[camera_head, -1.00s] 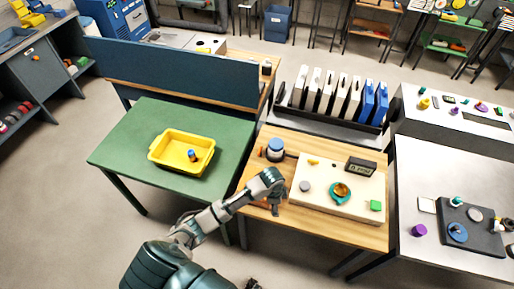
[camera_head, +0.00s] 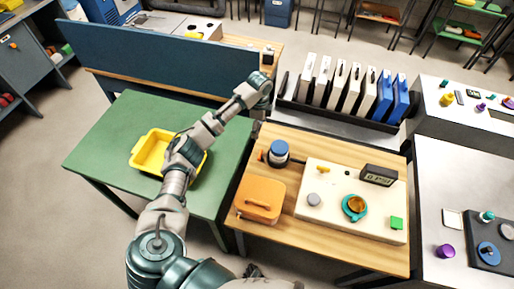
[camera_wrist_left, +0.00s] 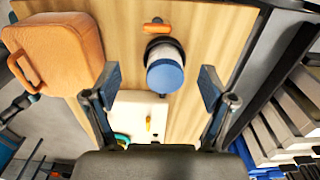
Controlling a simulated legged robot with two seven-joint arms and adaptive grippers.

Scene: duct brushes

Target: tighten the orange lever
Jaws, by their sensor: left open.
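A small orange lever (camera_head: 262,156) sticks out to the left of a blue-capped white cylinder (camera_head: 278,152) on the wooden table. In the left wrist view the lever (camera_wrist_left: 157,27) lies just beyond the dark collar at the cylinder's base; the blue cap (camera_wrist_left: 165,77) faces the camera. My left gripper (camera_wrist_left: 160,78) is open and empty, its two fingers apart on either side of the cap in the picture, touching nothing that I can see. In the head view my left arm reaches up past the table's back left corner, and its fingers are not clear there.
An orange case (camera_head: 260,198) lies in front of the cylinder. A cream panel (camera_head: 330,218) with a yellow-orange knob (camera_head: 322,170), teal ring and display sits to the right. Behind stands a rack of white and blue binders (camera_head: 350,88). A yellow tray (camera_head: 150,152) is on the green table.

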